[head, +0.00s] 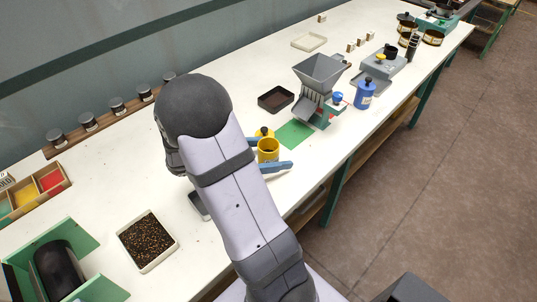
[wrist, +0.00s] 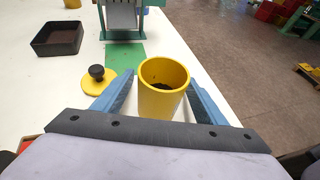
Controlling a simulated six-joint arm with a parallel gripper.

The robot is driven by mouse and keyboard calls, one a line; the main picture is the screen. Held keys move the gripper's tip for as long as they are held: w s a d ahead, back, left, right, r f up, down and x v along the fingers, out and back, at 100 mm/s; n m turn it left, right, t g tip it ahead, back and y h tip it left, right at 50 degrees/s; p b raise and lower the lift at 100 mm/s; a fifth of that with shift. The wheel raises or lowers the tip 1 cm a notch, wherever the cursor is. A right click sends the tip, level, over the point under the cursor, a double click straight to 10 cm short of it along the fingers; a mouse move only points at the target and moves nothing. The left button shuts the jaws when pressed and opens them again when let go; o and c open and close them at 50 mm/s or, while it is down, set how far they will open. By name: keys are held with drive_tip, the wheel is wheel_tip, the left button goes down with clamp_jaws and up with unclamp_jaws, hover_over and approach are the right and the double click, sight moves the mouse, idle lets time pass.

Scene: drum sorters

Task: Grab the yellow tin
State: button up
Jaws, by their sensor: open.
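The yellow tin (wrist: 162,101) stands upright and open-topped on the white table, with dark material inside. It also shows in the head view (head: 268,152), beside the end of my arm. My gripper (wrist: 160,100) is open, with one blue finger on each side of the tin. The fingers appear apart from the tin's wall. The yellow lid (wrist: 98,85) with a black knob lies flat to the left of the tin, just outside the left finger. In the head view my arm hides part of the table around the gripper.
A green mat (head: 294,134) lies beyond the tin, leading to a grey hopper machine (head: 318,75). A dark tray (head: 276,99) sits left of the machine and a blue bottle (head: 365,93) right of it. A seed-filled tray (head: 147,243) stands at the lower left.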

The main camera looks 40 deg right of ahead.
drive_tip(key=shift+x, duration=1.15)
drive_tip(key=c, duration=1.2)
drive_tip(key=shift+o, duration=0.2)
drive_tip(key=shift+r, duration=0.2)
wheel_tip(320, 180, up, 10)
drive_tip(key=shift+f, duration=0.2)
